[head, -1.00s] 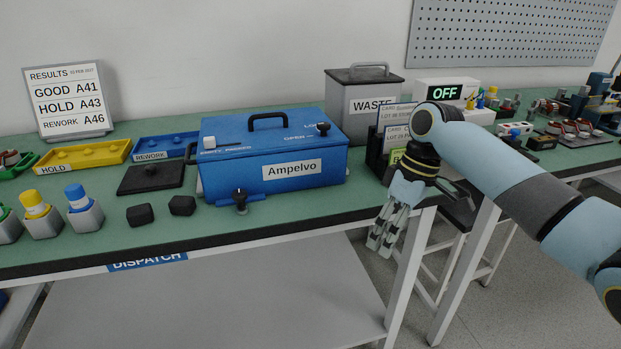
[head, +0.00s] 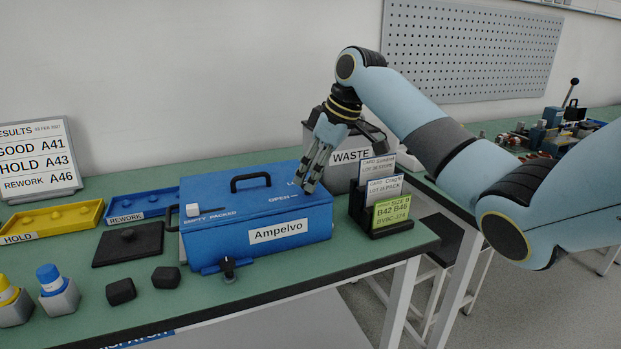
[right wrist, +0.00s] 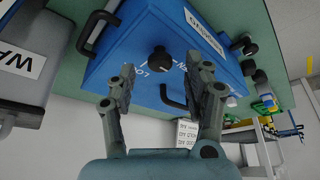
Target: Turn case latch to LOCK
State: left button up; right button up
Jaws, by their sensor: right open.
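The blue case (head: 215,237), labelled Ampelvo, stands shut on the green bench, with LOCK and OPEN markings on its lid. The case latch, a black knob (right wrist: 160,58), shows on the lid in the right wrist view; in the head view my right gripper hides it. My right gripper (head: 309,186) points down over the lid's right end. In the right wrist view my right gripper (right wrist: 162,72) is open and empty, with the knob beyond the gap between its fingertips. I cannot tell which marking the knob points to. My left gripper is not in view.
The case's black lid handle (head: 250,180) stands left of the gripper. A grey WASTE bin (head: 345,172) is close behind, and a card holder (head: 378,228) stands to the right.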

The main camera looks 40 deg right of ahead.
jog(key=shift+x, duration=0.9)
